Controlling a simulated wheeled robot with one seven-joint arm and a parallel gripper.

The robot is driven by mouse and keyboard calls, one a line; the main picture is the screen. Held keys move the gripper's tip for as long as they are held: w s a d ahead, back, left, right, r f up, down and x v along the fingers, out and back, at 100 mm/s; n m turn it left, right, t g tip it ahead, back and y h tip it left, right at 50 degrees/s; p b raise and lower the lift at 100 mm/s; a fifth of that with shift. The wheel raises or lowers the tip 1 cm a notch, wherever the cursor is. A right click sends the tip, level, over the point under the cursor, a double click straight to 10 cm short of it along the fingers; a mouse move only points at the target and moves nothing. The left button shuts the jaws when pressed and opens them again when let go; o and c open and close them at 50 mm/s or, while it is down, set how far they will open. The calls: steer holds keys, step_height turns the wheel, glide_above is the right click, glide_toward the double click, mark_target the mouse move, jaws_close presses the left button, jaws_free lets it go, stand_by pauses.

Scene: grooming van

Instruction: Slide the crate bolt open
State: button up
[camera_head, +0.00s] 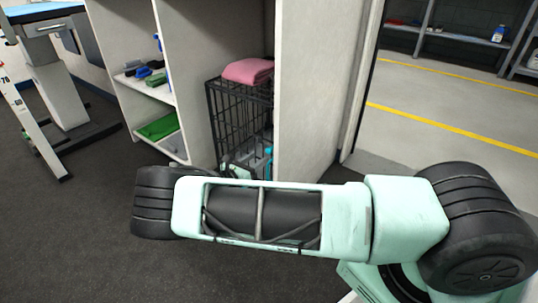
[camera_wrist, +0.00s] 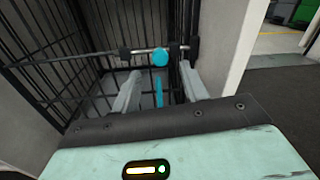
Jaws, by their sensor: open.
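The black wire crate (camera_head: 226,118) stands in the lower bay of a pale cabinet in the head view, its lower part hidden behind my arm. In the wrist view its door bars (camera_wrist: 60,58) fill the left and centre. The bolt (camera_wrist: 95,54) is a thin grey rod running across the door through dark brackets. My gripper (camera_wrist: 160,72) is open, with one pale finger on each side of the knob in the picture. I see no clear contact and cannot tell the depth gap.
A folded pink towel (camera_head: 248,71) lies on the crate. A cyan strip (camera_wrist: 158,91) shows below the knob. Cabinet panels (camera_head: 308,85) stand close beside the crate. Shelves at left hold brushes and a green item (camera_head: 158,126). The dark floor at lower left is clear.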

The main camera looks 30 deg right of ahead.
mark_target(268, 151)
steer(key=b+x, duration=0.2)
steer(key=x, duration=0.4)
steer(key=shift+d+f, duration=0.1)
steer(key=shift+f, duration=0.05)
steer(key=shift+w+d, duration=0.25)
steer(key=shift+d, duration=0.45)
steer(key=shift+c, duration=0.3)
